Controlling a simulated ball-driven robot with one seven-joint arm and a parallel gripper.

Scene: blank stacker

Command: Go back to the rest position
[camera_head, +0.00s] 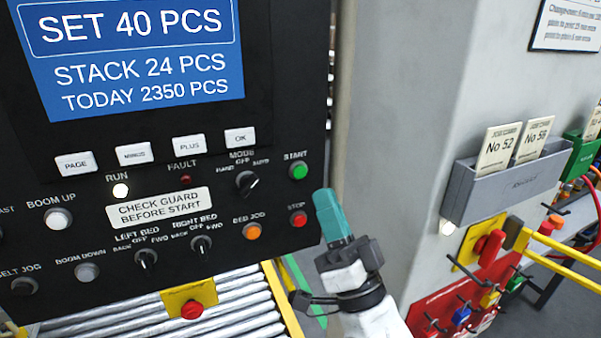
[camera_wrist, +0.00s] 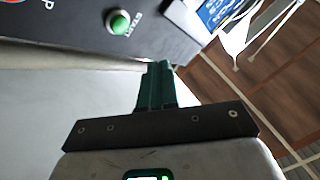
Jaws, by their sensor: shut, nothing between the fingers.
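My gripper (camera_head: 326,192) is in front of the black control panel (camera_head: 215,222), to the right of the green START button (camera_head: 298,171) and the red STOP button (camera_head: 298,219). Its teal fingers are closed together with nothing between them. In the wrist view my gripper (camera_wrist: 159,66) points away from the camera, and a green button (camera_wrist: 119,22) on the panel shows beyond it to the upper left. The fingertips look apart from the buttons. The panel screen reads SET 40 PCS, STACK 24 PCS, TODAY 2350 PCS. The RUN lamp (camera_head: 120,190) is lit white.
A roller conveyor (camera_head: 240,310) runs below the panel, with a yellow box and red button (camera_head: 191,309). At right, a grey pillar (camera_head: 400,130) carries a card holder (camera_head: 510,185) with job cards. Red rotary switch (camera_head: 488,245), lockout board (camera_head: 440,305) and yellow rails (camera_head: 570,270) are nearby.

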